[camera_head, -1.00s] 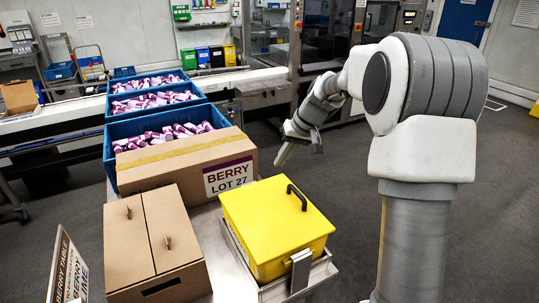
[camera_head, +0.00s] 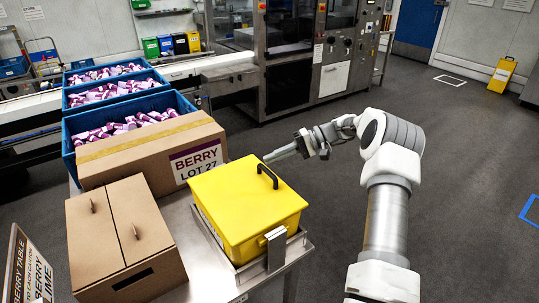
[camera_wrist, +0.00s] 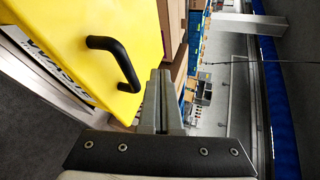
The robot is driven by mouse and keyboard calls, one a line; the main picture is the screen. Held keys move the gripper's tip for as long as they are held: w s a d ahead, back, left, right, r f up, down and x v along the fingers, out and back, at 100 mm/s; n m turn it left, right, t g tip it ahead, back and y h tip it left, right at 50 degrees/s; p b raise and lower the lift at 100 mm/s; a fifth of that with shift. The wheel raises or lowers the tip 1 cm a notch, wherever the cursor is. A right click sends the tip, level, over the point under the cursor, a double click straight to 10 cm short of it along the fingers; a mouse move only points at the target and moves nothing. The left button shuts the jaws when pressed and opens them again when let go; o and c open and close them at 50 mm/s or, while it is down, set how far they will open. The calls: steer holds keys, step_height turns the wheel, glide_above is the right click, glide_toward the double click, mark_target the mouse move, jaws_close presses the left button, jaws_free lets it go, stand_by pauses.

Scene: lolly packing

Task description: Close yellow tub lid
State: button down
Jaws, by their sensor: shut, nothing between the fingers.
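The yellow tub (camera_head: 268,232) sits in a metal tray (camera_head: 290,247) at the right end of the table. Its yellow lid (camera_head: 232,205) lies flat on top, with a black handle (camera_head: 267,176) near the far right edge. A grey latch piece (camera_head: 277,248) shows at the front corner. The lid and handle (camera_wrist: 122,58) also fill the upper left of the wrist view. My gripper (camera_head: 270,158) is shut and empty, beside the far edge of the lid close to the handle. Its fingers (camera_wrist: 165,75) show beside the handle in the wrist view. Contact with the lid cannot be told.
A cardboard box (camera_head: 125,240) with two flaps stands left of the tub. A long carton marked BERRY LOT 27 (camera_head: 140,165) lies behind it. Blue crates (camera_head: 175,100) of purple-and-white items stand farther back. A sign (camera_head: 28,270) is at lower left. Floor right of the table is clear.

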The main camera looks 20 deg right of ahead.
mark_target(266, 169)
steer(key=shift+w+d+f+b, duration=0.15)
steer(key=shift+f+b, duration=0.1)
steer(key=shift+f, duration=0.25)
steer(key=shift+s+d+f+b, duration=0.15)
steer(key=shift+f+b, duration=0.15)
steer(key=shift+f, duration=0.15)
steer(key=shift+w+d+f+b, duration=0.15)
steer(key=shift+f+b, duration=0.1)
steer(key=shift+f, duration=0.25)
steer(key=shift+d+f, duration=0.1)
steer(key=shift+f, duration=0.15)
